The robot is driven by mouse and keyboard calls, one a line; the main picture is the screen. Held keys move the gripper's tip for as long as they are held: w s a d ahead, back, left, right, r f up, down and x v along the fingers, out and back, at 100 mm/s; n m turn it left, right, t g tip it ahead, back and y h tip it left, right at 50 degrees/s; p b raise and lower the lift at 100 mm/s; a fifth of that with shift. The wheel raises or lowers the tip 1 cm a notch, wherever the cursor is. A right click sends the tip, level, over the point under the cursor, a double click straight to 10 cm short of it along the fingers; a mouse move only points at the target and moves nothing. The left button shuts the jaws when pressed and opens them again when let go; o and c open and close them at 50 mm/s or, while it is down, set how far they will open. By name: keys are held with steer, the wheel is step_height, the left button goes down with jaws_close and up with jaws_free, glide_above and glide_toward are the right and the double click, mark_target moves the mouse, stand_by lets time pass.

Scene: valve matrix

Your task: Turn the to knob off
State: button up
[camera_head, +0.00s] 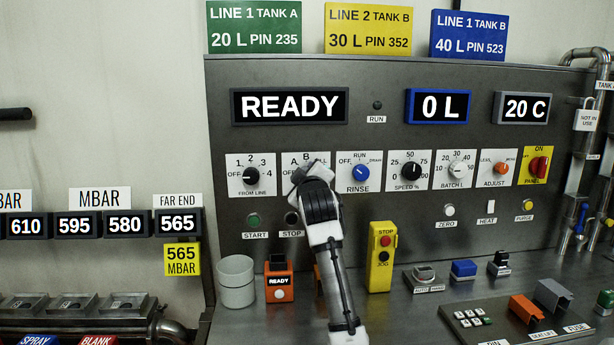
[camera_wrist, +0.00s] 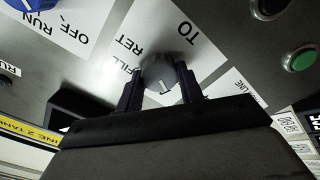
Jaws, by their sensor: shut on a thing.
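The TO knob (camera_wrist: 160,68) is a grey round knob on a white plate marked TO, RET and FILL in the wrist view. My gripper (camera_wrist: 160,82) has its two dark fingers on either side of it, shut on it. A short white mark on the knob points toward my gripper's palm.
The FROM LINE knob (camera_head: 251,176) is left of the plate and the blue RINSE knob (camera_head: 360,173) is close on the right. START (camera_head: 253,219) and STOP (camera_head: 291,218) buttons sit below. A yellow stop/jog box (camera_head: 380,257) stands right of my arm.

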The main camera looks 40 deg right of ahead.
steer(key=n, duration=0.5)
steer(key=shift+f, duration=0.1)
stand_by(0.5)
steer(key=o, duration=1)
steer(key=shift+a, duration=0.1)
steer(key=b+v, duration=0.4)
steer(key=v, duration=0.9)
steer(key=shift+s+a, duration=0.2)
steer(key=shift+s, duration=0.1)
steer(key=shift+f, duration=0.1)
